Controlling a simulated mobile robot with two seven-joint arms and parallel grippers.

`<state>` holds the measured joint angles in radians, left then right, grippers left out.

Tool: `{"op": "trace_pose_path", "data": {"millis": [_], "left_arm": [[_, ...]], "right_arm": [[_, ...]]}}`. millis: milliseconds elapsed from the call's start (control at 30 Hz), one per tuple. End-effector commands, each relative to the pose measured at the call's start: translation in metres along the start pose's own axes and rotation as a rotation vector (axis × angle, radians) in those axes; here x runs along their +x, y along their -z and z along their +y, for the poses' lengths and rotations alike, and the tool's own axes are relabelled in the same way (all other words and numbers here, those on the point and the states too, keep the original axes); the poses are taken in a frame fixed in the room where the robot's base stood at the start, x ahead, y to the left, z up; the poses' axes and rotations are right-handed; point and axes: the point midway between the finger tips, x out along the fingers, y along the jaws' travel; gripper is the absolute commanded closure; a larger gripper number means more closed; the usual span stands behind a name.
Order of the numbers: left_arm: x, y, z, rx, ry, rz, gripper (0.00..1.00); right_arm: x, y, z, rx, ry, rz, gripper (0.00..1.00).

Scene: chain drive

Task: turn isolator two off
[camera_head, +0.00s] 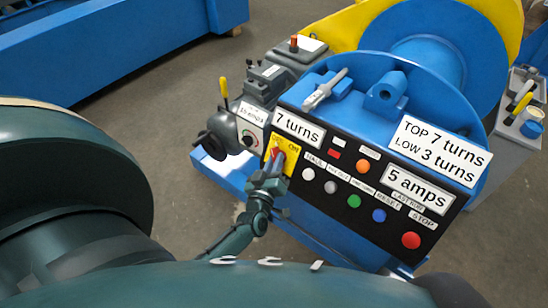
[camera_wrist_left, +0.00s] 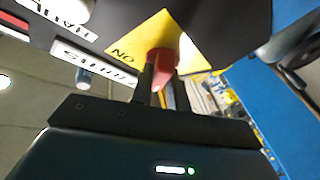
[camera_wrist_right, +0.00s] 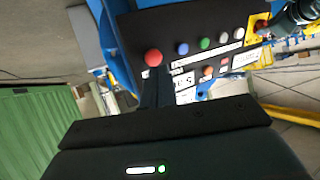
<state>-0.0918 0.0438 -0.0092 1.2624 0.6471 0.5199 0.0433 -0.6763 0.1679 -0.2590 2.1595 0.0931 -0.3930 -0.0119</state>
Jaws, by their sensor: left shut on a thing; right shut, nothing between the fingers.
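The isolator is a red handle on a yellow plate (camera_head: 291,158) marked ON, at the left end of the black control panel (camera_head: 318,203). My left gripper (camera_head: 275,163) is shut on the red handle, which also shows in the left wrist view (camera_wrist_left: 161,58) between the two dark fingers. The handle is partly hidden by the fingers, and no isolator number can be read. My right gripper (camera_wrist_right: 154,92) is shut and empty in the right wrist view. Its fingertips appear just below the red stop button (camera_wrist_right: 153,57); I cannot tell whether they touch it.
The panel carries several coloured buttons, including a red stop button (camera_head: 411,240), and labels such as "7 turns" (camera_head: 299,128) and "5 amps" (camera_head: 417,190). A grey unit with a dial (camera_head: 248,139) stands left of the panel. A blue drum (camera_head: 420,62) is behind it.

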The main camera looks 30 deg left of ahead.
Motion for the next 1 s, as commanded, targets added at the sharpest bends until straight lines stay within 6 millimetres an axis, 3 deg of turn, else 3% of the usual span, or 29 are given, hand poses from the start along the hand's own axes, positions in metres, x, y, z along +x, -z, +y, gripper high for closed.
{"op": "trace_pose_path", "data": {"millis": [300,833,867,1000], "left_arm": [[-0.0003,-0.0003,0.0013,-0.092,0.065,-0.003,1.0],[-0.0002,-0.0009,0.0008,-0.108,0.076,-0.003,1.0],[-0.0002,-0.0009,0.0008,-0.108,0.076,-0.003,0.81],[-0.0001,-0.0007,0.0008,-0.107,0.075,-0.002,0.7]], "right_arm": [[-0.0042,0.0,0.0,-0.024,-0.002,-0.02,1.0],[-0.0047,0.0004,0.0004,-0.031,-0.002,-0.02,1.0],[-0.0048,0.0007,0.0004,-0.031,-0.002,-0.02,1.0],[-0.0049,0.0019,0.0003,-0.031,-0.002,-0.017,1.0]]}}
